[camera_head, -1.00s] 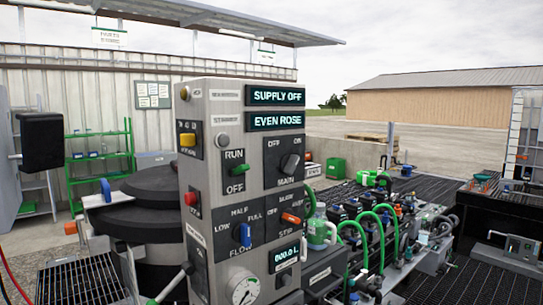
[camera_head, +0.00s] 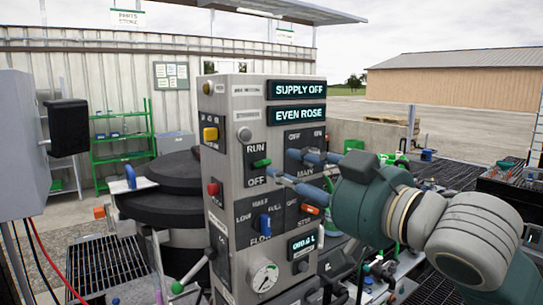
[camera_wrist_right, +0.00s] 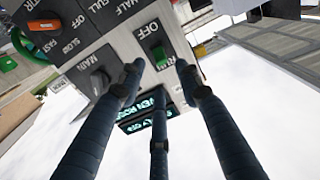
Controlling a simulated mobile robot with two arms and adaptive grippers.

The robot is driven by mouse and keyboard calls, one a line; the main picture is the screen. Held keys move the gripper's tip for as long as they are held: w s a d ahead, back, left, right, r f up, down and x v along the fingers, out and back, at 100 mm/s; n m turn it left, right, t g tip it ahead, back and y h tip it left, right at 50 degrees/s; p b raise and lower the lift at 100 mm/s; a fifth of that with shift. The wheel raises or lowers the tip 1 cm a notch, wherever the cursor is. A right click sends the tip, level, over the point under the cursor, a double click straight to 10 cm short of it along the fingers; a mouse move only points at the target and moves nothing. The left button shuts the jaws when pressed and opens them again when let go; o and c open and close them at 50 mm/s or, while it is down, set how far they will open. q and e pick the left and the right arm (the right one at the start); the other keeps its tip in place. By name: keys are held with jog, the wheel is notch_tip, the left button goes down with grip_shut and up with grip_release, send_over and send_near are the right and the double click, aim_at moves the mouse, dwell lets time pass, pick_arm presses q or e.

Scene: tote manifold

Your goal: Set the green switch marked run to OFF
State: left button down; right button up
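The green switch (camera_head: 262,163) is a small lever on the front of a grey control panel (camera_head: 238,232), between the labels RUN above and OFF below. I cannot tell which label it is set to. My right gripper (camera_head: 282,163) has dark blue fingers spread just right of the switch, partly covering the MAIN switch area. In the right wrist view the green switch (camera_wrist_right: 159,55) shows between the tips of two outer fingers, with the third finger below. The fingers look open and empty; contact with the switch is not clear. My left gripper is not in view.
A blue FLOW knob (camera_head: 264,224) and an orange lever (camera_head: 310,210) lie below. A yellow knob (camera_head: 210,134) and red button (camera_head: 212,188) are on the side face. Displays (camera_head: 297,88) read SUPPLY OFF and EVEN ROSE. A grey box (camera_head: 22,150) stands left.

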aim_at(268, 163)
jog(key=p+x, duration=0.2)
jog(key=x, duration=0.3)
jog(key=shift+w+a+r, duration=0.1)
jog(key=shift+a+r, duration=0.1)
jog(key=shift+a, duration=0.15)
jog(key=shift+w+a+f, duration=0.15)
jog(key=shift+w+a, duration=0.05)
jog(key=shift+w, duration=0.3)
